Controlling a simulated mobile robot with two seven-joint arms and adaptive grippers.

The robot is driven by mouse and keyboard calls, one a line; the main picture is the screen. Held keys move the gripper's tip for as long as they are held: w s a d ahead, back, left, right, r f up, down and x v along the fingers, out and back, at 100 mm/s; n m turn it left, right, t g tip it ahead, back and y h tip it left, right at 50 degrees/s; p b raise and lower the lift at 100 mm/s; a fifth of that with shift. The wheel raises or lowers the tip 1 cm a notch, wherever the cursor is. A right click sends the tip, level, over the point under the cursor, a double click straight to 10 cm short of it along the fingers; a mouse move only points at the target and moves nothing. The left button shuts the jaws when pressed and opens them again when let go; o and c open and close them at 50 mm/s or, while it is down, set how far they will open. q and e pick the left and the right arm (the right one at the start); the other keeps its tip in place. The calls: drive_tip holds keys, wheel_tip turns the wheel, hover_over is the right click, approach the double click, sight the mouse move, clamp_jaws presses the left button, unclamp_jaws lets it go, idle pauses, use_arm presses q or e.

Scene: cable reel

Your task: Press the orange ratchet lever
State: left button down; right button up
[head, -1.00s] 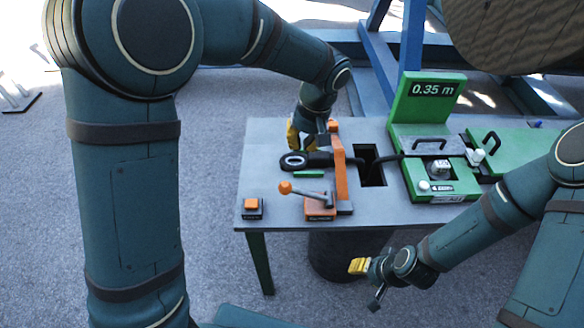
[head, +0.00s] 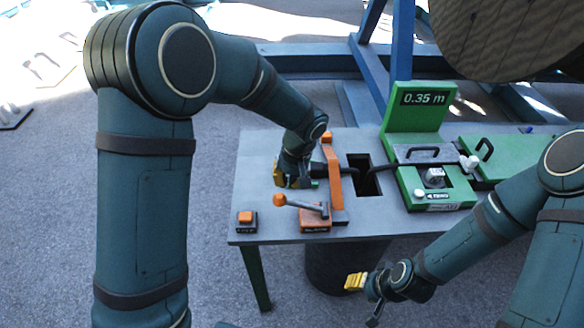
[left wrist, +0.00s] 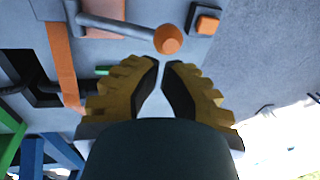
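The ratchet lever is a grey bar with an orange ball knob (head: 279,200) on an orange base (head: 315,221), near the front of the grey table. My left gripper (head: 291,183) is just behind the knob, pointing down, apart from the lever. In the left wrist view the knob (left wrist: 168,39) lies just beyond the yellow fingertips (left wrist: 162,63). A narrow gap shows between these fingers, with nothing in it. The black cable end is largely hidden behind my left gripper. My right gripper (head: 364,297) is open and empty in front of the table.
An orange button box (head: 246,221) sits at the front left corner. A green unit with a "0.35 m" display (head: 425,99) stands at right.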

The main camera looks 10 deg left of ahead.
sight(275, 201)
use_arm(q)
drive_tip(key=shift+a+f, duration=0.25)
drive_tip(key=shift+f, duration=0.8)
drive_tip(key=shift+a+f, duration=0.2)
drive_tip(key=shift+f, duration=0.8)
use_arm(e)
drive_tip(key=shift+s+f, duration=0.1)
drive_tip(key=shift+f, duration=0.2)
use_arm(q)
drive_tip(key=f+b, duration=0.1)
drive_tip(key=a+f+h+b, duration=0.2)
drive_tip(key=shift+s+t+b, duration=0.3)
drive_tip(key=shift+s+t, duration=0.05)
drive_tip(key=shift+t, duration=0.05)
drive_tip(key=shift+a+f+h+b, duration=0.3)
drive_tip(key=shift+f+h+b, duration=0.2)
drive_tip(key=shift+f+h, duration=0.3)
drive_tip(key=shift+s+f+b, duration=0.1)
drive_tip(key=shift+f+b, duration=0.2)
drive_tip(key=shift+f, duration=0.15)
use_arm(e)
drive_tip(key=f, duration=0.4)
drive_tip(key=shift+s+f, duration=0.35)
use_arm(q)
drive_tip(key=shift+a, duration=0.1)
